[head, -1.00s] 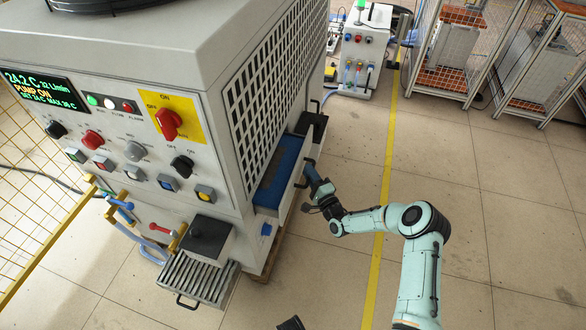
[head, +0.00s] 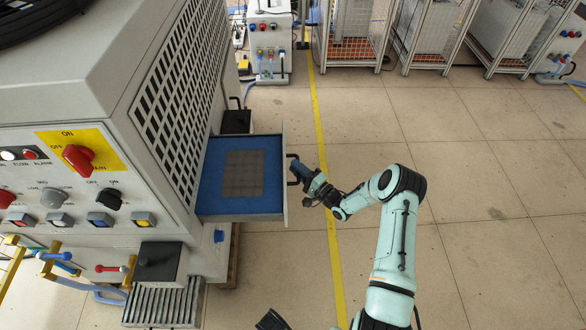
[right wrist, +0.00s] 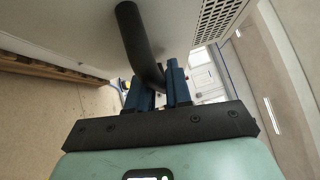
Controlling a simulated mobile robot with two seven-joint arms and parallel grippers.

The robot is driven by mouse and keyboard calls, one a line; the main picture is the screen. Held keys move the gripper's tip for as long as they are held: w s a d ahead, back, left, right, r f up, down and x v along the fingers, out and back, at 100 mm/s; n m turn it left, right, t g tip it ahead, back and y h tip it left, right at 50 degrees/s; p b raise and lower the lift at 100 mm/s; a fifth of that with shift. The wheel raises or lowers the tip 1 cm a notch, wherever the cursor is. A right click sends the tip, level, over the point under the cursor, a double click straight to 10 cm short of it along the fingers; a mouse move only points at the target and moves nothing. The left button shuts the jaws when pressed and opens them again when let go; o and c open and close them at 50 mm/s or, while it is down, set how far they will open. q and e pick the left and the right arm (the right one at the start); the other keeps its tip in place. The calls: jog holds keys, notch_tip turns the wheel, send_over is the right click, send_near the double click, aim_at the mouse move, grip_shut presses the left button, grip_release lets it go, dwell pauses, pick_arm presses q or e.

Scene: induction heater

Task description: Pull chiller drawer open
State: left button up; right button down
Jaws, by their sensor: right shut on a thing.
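The chiller drawer (head: 284,178) stands out from the right side of the grey chiller cabinet (head: 160,45) in the head view. It has a blue lining and a grey mesh patch in its floor. My right gripper (head: 300,172) is at the drawer's outer front, shut on the dark handle. In the right wrist view the curved black handle (right wrist: 138,42) runs down between the blue fingers of my right gripper (right wrist: 157,88).
A smaller dark drawer or box (head: 236,121) sticks out behind the open drawer. A slatted tray (head: 165,305) with a black-topped box (head: 158,265) projects at the cabinet's front. Open tiled floor with a yellow line (head: 330,235) lies to the right.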

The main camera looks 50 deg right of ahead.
jog(key=c, duration=1.1)
grip_release()
jog(key=shift+c, duration=0.2)
pick_arm(q)
jog(key=s+r+p, duration=0.1)
jog(key=s+d+r+p, duration=0.1)
jog(key=s, duration=0.1)
jog(key=shift+d+r+g, duration=0.1)
jog(key=shift+d+g, duration=0.1)
jog(key=shift+g, duration=0.2)
pick_arm(e)
jog(key=s+a+f, duration=0.1)
jog(key=s, duration=1.2)
jog(key=shift+f, duration=0.35)
jog(key=shift+a+r, duration=0.1)
